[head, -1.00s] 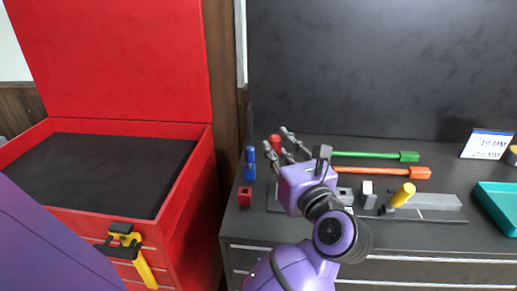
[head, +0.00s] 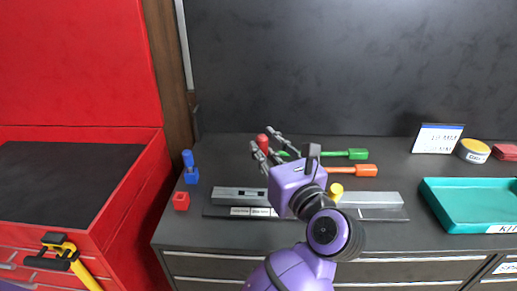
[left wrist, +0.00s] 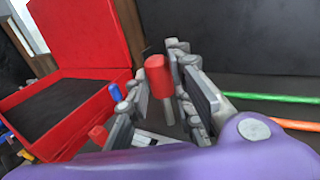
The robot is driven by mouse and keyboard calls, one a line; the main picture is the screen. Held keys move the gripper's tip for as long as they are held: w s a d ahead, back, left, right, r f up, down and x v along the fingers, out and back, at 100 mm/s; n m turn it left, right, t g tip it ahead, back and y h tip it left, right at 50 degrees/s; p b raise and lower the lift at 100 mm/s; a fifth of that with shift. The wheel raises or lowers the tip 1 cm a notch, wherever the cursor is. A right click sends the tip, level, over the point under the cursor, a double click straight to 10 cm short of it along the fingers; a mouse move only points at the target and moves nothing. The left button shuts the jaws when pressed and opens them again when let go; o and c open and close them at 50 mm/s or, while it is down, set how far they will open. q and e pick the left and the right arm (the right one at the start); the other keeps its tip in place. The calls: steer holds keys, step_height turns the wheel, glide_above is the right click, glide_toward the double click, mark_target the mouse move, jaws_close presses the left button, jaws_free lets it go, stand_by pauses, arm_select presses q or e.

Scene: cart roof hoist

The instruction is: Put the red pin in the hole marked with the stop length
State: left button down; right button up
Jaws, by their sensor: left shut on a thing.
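My left gripper (head: 268,148) is shut on the red pin (head: 262,141) and holds it upright above the back of the bench. In the left wrist view the pin's red head (left wrist: 155,68) stands above the fingers, with its grey shaft between them. A grey bar (head: 228,193) with white labels (head: 250,211) lies on a dark base in front. My gripper and arm hide the middle of it. A yellow knob (head: 335,190) shows beside my wrist. A white sign (head: 437,138) carries length text in MM, too small to read surely. My right gripper is out of view.
A blue pin in a blue block (head: 190,175) and an empty-looking red block (head: 181,201) stand at left. Green (head: 357,154) and orange (head: 366,170) handled tools lie behind. A teal tray (head: 432,205) is at right, a red chest (head: 130,200) at far left.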

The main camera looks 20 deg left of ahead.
arm_select(q)
steer(key=shift+a, duration=0.1)
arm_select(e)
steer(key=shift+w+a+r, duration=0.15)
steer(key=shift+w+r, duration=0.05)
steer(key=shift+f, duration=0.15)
arm_select(q)
steer(key=shift+f+b, duration=1.9)
steer(key=shift+f, duration=1)
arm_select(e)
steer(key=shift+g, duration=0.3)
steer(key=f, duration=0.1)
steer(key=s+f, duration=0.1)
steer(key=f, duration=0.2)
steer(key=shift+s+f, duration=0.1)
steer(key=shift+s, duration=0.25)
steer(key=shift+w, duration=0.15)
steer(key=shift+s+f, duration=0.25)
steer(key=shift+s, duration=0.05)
arm_select(q)
steer(key=shift+f+b, duration=1.65)
steer(key=shift+f, duration=0.3)
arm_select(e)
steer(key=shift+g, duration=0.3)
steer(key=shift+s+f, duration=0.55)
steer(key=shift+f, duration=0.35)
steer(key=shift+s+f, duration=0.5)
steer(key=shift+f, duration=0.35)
